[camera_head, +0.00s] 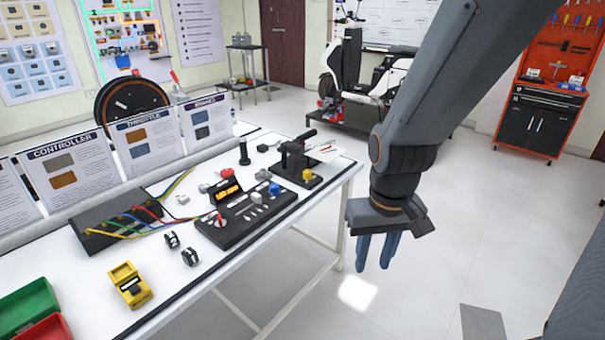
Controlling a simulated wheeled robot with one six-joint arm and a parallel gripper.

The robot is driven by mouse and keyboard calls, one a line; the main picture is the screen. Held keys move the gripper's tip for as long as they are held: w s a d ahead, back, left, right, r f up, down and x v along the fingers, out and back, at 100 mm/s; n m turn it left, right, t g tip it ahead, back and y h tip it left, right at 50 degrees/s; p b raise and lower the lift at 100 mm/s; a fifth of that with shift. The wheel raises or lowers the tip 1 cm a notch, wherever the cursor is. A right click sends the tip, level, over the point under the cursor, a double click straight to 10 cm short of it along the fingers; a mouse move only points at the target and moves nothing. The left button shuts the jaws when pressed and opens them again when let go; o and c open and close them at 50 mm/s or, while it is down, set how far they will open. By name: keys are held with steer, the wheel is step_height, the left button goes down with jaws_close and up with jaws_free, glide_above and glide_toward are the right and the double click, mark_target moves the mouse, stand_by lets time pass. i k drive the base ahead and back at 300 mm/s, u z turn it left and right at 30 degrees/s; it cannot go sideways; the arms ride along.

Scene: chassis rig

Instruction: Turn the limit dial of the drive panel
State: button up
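The drive panel (237,236) is a black board lying on the white table near its right front edge. It carries a red knob (219,219), a white knob (256,197), a blue knob (274,188) and several small pale parts. The labels are too small to read, so I cannot tell which knob is the limit dial. My gripper (375,268) hangs fingers down over the floor, to the right of the table and apart from the panel. Its two blue-grey fingers stand apart with nothing between them.
The white table (205,275) also holds a black controller box (108,222) with coloured wires, a yellow meter (129,287), a black fixture (297,165) and green (28,308) and red bins. Upright label cards line its back.

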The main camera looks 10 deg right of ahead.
mark_target(274, 188)
steer(key=i, duration=1.2)
steer(key=u, duration=0.7)
